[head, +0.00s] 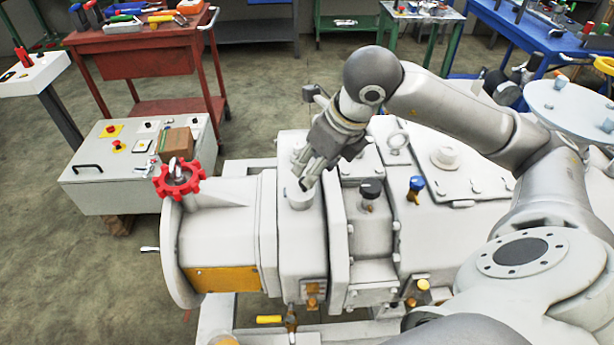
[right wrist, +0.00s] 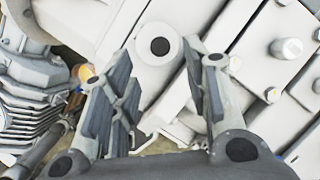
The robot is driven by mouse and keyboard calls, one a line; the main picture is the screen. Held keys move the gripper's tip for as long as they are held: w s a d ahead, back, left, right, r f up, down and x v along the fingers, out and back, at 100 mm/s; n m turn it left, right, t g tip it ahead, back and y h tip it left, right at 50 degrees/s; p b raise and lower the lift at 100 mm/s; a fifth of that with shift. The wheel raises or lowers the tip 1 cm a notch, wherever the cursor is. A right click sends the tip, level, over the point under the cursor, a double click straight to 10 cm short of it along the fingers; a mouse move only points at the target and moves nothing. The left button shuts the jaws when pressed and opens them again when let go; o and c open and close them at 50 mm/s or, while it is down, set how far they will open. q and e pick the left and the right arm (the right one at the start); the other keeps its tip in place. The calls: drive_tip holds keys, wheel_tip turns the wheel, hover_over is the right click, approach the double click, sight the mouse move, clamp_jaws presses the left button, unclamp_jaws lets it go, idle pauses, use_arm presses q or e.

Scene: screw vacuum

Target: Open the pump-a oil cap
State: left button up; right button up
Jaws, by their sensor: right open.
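A white round cap (head: 299,198) stands on top of the pale pump housing (head: 303,237) in the head view. In the right wrist view, a white cylinder with a dark round centre (right wrist: 160,46) shows between my fingers, near their tips; it seems to be that cap. My right gripper (head: 307,178) points down, just above and beside the cap. Its fingers stand apart on either side of the cylinder in the wrist view (right wrist: 158,62), with gaps and nothing held. I see no label naming pump-a. My left gripper is out of view.
A red handwheel (head: 179,179) stands left on the pump. A black knob (head: 370,191) and a blue knob (head: 416,185) rise right of the cap. A white control box (head: 110,189) and a red tool cart (head: 140,60) stand beyond. Open floor lies at left.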

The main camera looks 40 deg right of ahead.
sight(301, 186)
drive_tip(key=shift+x, duration=2.8)
drive_tip(key=shift+w+d, duration=0.1)
drive_tip(key=shift+r, duration=0.1)
clamp_jaws()
drive_tip(key=shift+r, duration=0.1)
